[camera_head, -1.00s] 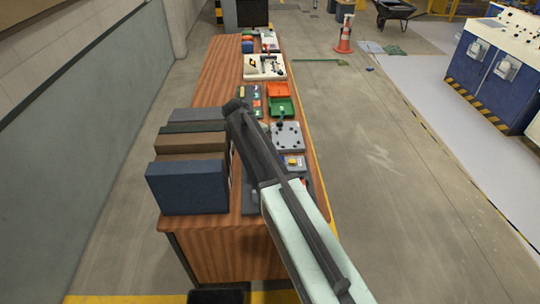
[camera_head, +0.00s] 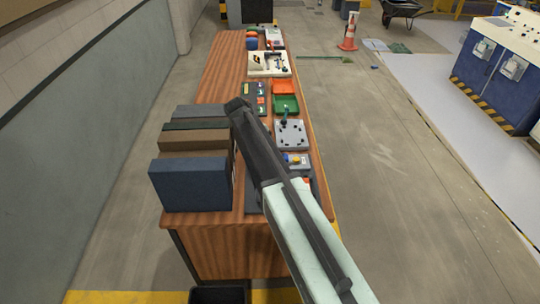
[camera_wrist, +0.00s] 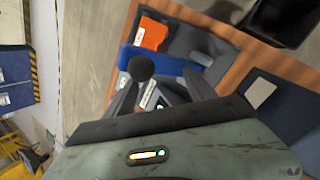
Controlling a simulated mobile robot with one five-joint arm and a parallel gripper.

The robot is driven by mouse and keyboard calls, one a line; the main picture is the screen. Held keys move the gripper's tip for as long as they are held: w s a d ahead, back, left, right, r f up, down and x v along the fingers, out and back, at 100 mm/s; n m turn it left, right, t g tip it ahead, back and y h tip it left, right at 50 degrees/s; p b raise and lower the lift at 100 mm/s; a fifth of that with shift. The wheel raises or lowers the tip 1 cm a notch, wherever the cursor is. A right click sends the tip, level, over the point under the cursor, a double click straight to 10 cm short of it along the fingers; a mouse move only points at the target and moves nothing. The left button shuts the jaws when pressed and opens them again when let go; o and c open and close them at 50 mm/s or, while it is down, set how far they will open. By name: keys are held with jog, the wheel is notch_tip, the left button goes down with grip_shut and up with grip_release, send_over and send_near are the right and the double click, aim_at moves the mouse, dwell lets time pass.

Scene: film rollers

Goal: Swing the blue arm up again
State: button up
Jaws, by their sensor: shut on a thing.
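The blue arm (camera_wrist: 178,64) shows in the wrist view as a flat bar across a dark grey panel (camera_wrist: 188,41). A dark round knob (camera_wrist: 141,68) stands at its left part. My gripper (camera_wrist: 158,85) has its two dark fingers on either side near the knob and is shut on it; the exact contact is hard to see. A small white label shows between the fingers. In the head view my own arm hides the gripper and most of the panel, and the blue arm cannot be made out.
An orange block (camera_wrist: 153,33) lies on the panel. Blue, brown and grey boxes (camera_head: 190,184) stand at the bench's left.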

jog(key=shift+s+a, duration=0.1)
jog(key=shift+s, duration=0.05)
jog(key=shift+r, duration=0.1)
jog(key=a+r+p, duration=0.4)
jog(key=a, duration=0.3)
jog(key=shift+a+r+p, duration=0.25)
jog(key=shift+a+p, duration=0.05)
dwell(0.3)
jog(key=shift+r, duration=0.1)
jog(key=p+v, duration=0.7)
jog(key=shift+a+r, duration=0.25)
